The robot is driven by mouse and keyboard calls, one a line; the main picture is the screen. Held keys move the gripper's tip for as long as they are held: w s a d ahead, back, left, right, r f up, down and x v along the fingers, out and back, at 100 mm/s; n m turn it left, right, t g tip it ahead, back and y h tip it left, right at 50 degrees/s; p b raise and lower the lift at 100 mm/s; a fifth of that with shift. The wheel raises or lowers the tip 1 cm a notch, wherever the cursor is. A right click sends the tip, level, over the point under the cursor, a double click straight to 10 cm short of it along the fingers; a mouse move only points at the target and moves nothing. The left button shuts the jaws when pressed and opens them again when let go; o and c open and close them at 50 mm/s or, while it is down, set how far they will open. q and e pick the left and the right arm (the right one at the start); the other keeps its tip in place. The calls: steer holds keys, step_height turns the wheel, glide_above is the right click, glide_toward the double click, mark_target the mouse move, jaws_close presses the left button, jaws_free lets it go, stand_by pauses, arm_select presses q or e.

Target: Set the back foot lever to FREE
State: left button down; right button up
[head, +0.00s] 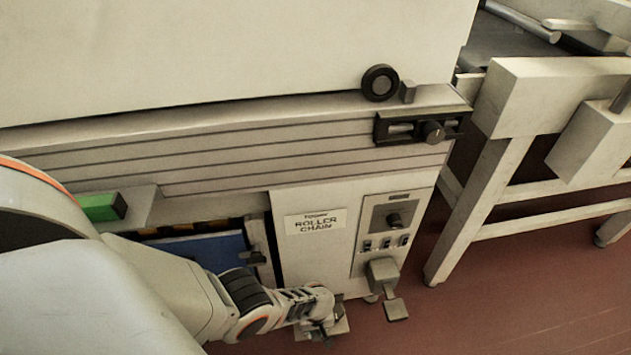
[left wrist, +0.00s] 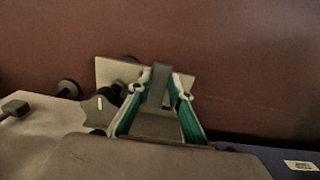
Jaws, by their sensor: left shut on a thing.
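My left gripper (head: 322,325) reaches down to floor level at the foot of the machine cabinet. In the left wrist view its two teal-lined fingers (left wrist: 160,94) are shut on a short grey foot lever (left wrist: 158,76) between the fingertips. A pale plate (left wrist: 106,70) lies behind the lever and also shows beside the gripper in the head view (head: 341,327). The fingers hide much of the lever in the head view, and I cannot read any FREE marking. My right gripper is not in view.
The cabinet carries a ROLLER CHAIN label (head: 314,222) and a switch panel (head: 386,228). A grey pedal (head: 396,309) sticks out right of my gripper. A table frame (head: 465,225) stands at the right. The red floor (head: 520,290) there is clear.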

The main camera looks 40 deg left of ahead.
mark_target(316, 334)
arm_select(q)
steer(key=c, duration=1.8)
jaws_free()
steer(key=shift+c, duration=0.2)
steer(key=shift+w, duration=0.1)
steer(key=shift+r, duration=0.15)
steer(key=shift+a+r, duration=0.1)
steer(key=shift+r, duration=0.2)
steer(key=shift+d+r, duration=0.2)
steer(key=shift+r, duration=3.05)
